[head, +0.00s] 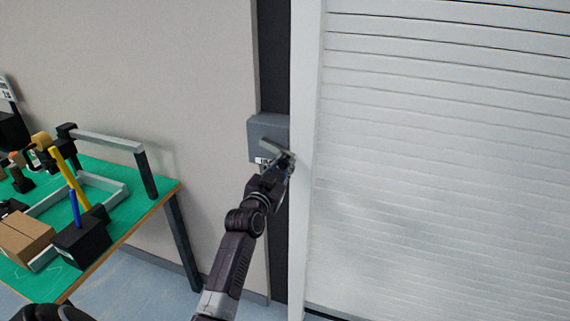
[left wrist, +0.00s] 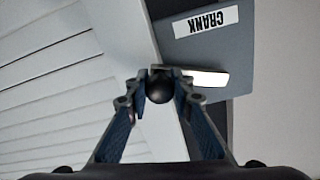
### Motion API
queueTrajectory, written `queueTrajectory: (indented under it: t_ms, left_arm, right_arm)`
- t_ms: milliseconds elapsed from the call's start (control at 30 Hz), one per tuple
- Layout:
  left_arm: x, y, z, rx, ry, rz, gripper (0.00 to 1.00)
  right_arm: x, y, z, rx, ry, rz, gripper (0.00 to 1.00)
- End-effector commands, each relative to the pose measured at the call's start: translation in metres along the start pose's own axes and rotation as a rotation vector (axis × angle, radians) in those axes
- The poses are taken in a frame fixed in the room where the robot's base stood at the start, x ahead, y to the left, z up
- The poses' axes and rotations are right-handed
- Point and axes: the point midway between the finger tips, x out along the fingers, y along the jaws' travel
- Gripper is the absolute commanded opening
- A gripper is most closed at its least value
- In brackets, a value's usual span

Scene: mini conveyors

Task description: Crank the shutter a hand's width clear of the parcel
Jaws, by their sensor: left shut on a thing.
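The white slatted shutter (head: 440,150) fills the right of the head view; its slats also show in the left wrist view (left wrist: 55,75). A grey crank box (head: 262,130) is mounted left of its white frame; its label reads CRANK in the left wrist view (left wrist: 205,22). The crank's pale arm (head: 274,147) slants across the front of the box. My left gripper (left wrist: 159,88) is shut on the crank's dark round knob (left wrist: 159,92), with a finger on either side. No parcel is visible at the shutter. My right gripper is not recognisable in view.
A green-topped table (head: 110,205) stands at the left with a cardboard box (head: 25,238), a black block (head: 82,240) and several tools. The beige wall (head: 190,70) between table and crank is bare. Blue floor (head: 150,285) shows below it.

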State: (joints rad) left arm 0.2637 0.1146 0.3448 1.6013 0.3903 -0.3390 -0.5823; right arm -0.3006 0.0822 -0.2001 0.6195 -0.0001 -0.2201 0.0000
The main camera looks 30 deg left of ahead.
Motion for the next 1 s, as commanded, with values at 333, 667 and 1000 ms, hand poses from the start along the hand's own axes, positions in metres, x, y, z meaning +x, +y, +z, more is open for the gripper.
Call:
queueTrajectory:
  t_ms: [333, 667, 1000]
  left_arm:
    - [0.000, -0.009, 0.029, 0.335, 0.000, 0.001, 0.00]
    - [0.000, -0.025, 0.050, 0.649, 0.000, 0.001, 0.00]
    - [0.000, -0.047, 0.065, 0.971, 0.000, 0.001, 0.00]
  right_arm:
    - [0.015, -0.001, 0.001, 0.000, 0.001, -0.001, 0.43]
    - [0.023, -0.003, 0.001, 0.001, 0.001, -0.003, 0.43]
    - [0.029, -0.004, 0.001, 0.002, 0.002, -0.004, 0.43]
